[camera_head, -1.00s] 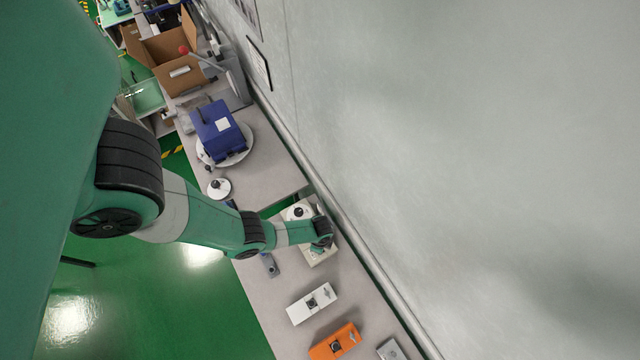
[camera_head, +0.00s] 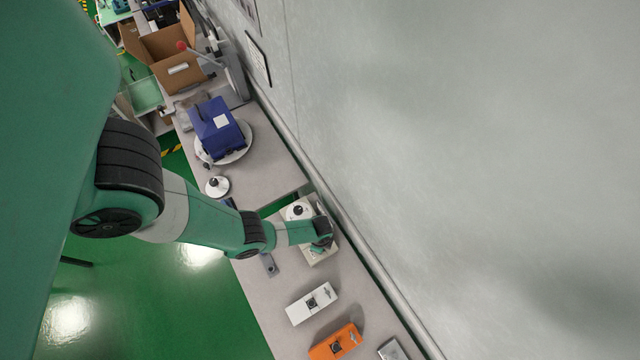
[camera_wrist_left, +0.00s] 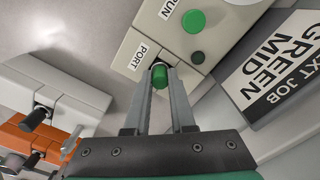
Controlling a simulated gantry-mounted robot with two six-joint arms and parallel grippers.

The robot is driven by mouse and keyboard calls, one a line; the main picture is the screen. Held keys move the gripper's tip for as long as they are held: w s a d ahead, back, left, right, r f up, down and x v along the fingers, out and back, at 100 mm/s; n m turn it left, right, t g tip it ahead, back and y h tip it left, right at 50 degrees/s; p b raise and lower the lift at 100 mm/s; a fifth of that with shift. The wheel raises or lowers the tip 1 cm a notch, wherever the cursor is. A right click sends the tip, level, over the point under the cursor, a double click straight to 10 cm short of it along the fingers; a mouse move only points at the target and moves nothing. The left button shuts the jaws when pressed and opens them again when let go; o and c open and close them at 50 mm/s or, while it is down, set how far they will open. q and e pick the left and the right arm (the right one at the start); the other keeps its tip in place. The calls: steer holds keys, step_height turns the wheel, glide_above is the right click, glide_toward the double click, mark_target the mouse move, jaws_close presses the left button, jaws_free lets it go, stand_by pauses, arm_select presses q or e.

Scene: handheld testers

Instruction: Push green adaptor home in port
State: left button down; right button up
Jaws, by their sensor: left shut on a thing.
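In the left wrist view, a green cylindrical adaptor (camera_wrist_left: 160,78) sits between the fingertips of my left gripper (camera_wrist_left: 162,74), which is shut on it. The adaptor is at the face of a beige box (camera_wrist_left: 143,38), beside the PORT label (camera_wrist_left: 139,57). The port opening is hidden behind the adaptor and fingers, so I cannot tell how deep it sits. In the head view the beige box (camera_head: 326,258) is partly covered by my left arm's wrist. My right gripper is in neither view.
A sign (camera_wrist_left: 281,69) reads NEXT JOB GREEN MID. White (camera_head: 312,303) and orange (camera_head: 335,343) testers lie nearby on the bench. The wall runs close along the right.

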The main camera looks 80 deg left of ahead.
arm_select(q)
steer(key=c, duration=0.7)
jaws_free()
step_height(320, 180, up, 12)
steer(key=p, duration=1.1)
steer(key=shift+f+p, duration=0.15)
steer(key=shift+p, duration=0.2)
